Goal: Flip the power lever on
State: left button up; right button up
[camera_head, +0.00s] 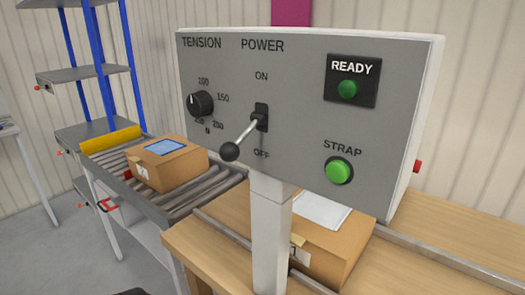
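The power lever (240,139) is a metal rod with a black ball knob, set in a black slot in the middle of the grey control panel (295,135). It points down and to the left, toward the OFF label below; the ON label is above the slot. The panel stands on a white post (270,230). Neither of my grippers shows in the head view. A small dark shape at the bottom left edge is too cut off to identify.
The panel also has a black tension knob (200,104), a green READY lamp (347,89) and a green STRAP button (339,171). A carton (168,162) sits on the roller conveyor (205,190) at left. Another carton (335,248) is behind the post on the wooden table (450,240).

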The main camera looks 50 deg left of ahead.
aim_at(229, 152)
jog(key=u, duration=1.7)
jog(key=k+j+z, duration=0.15)
jog(key=k, duration=0.2)
